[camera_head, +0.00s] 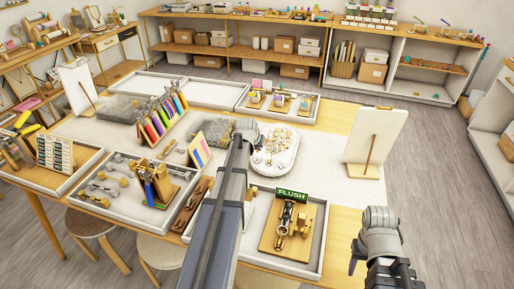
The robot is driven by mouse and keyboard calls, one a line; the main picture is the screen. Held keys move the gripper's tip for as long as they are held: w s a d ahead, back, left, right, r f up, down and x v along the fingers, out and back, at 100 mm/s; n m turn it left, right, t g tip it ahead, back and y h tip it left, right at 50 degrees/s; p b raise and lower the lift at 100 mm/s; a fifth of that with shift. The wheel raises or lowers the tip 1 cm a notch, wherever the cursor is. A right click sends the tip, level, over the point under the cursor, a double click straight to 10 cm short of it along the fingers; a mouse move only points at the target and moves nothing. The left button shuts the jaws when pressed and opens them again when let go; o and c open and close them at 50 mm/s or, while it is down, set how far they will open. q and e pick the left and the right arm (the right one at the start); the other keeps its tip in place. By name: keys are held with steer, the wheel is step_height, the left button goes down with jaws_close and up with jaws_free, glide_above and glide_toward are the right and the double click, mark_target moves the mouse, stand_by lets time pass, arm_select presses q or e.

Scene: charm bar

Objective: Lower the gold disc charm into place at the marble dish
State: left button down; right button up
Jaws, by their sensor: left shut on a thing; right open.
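The marble dish (277,151) is a white oval with several small gold pieces on it, on the pale mat near the middle of the table. My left gripper (246,128) is at the dish's left edge, its arm reaching in from the front. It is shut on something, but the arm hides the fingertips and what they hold. I cannot make out the gold disc charm apart from the other gold pieces. My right gripper (357,253) is open and empty, off the table's right front edge, away from the dish.
A tray with a FLUSH sign (292,194) and a small press stands in front of the dish. A white upright board (374,135) stands to its right. Coloured strips in a rack (160,119) stand to the left. The mat right of the dish is clear.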

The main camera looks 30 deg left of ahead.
arm_select(q)
steer(key=shift+f, duration=0.1)
arm_select(e)
steer(key=shift+f, duration=0.1)
arm_select(q)
steer(key=shift+f+b, duration=0.6)
steer(key=shift+b, duration=0.05)
arm_select(e)
steer(key=shift+f, duration=0.6)
arm_select(q)
steer(key=shift+f+b, duration=1.55)
arm_select(e)
steer(key=shift+f, duration=1.55)
stand_by(0.4)
arm_select(q)
steer(key=c, duration=0.9)
jaws_free()
steer(key=shift+r, duration=0.1)
arm_select(e)
steer(key=shift+r, duration=0.1)
arm_select(q)
steer(key=shift+p+v, duration=2.5)
steer(key=shift+v, duration=0.45)
arm_select(e)
steer(key=shift+r, duration=2.4)
arm_select(q)
steer(key=shift+s, duration=0.1)
arm_select(e)
steer(key=shift+r, duration=0.1)
